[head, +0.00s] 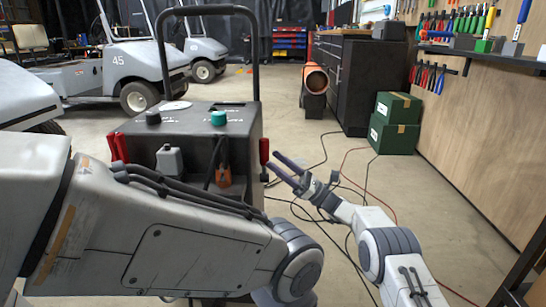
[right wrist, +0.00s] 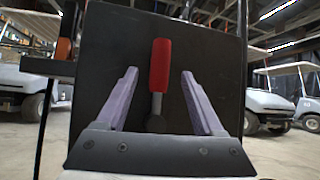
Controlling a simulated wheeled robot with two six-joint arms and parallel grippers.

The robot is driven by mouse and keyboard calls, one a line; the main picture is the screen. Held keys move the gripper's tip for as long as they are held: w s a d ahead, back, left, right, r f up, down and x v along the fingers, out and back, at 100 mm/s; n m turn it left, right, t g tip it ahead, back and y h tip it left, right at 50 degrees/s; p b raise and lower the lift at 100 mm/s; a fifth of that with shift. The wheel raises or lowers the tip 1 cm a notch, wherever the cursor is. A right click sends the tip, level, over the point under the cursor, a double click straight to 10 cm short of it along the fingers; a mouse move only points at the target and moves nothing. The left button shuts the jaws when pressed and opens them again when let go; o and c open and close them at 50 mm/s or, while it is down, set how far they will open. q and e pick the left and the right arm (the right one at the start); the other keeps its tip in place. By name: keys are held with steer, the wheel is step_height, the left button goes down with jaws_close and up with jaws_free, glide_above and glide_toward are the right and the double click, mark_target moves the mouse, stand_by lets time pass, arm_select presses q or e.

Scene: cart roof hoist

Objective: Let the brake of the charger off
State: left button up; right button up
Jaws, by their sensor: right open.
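The charger (head: 190,122) is a dark box with a tall black hoop handle, in the middle left of the head view. A lever with a red grip (head: 264,151) stands upright on its right side. In the right wrist view the red grip (right wrist: 161,62) sits on a grey stem in front of the charger's dark side panel (right wrist: 215,60). My right gripper (head: 272,160) is open, its purple fingers pointing at the lever. In the right wrist view the lever shows between the fingers (right wrist: 160,85); contact cannot be told. My left gripper is out of view; my left arm hides the charger's lower part.
Red handles (head: 118,147), a grey plug (head: 169,160) and an orange connector (head: 223,178) are on the charger's front. Cables (head: 320,222) lie on the floor at right. Green boxes (head: 394,124) stand by the wall. Golf carts (head: 120,75) are at left.

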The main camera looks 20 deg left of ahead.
steer(key=p+v, duration=0.2)
steer(key=v, duration=0.6)
steer(key=shift+d, duration=0.2)
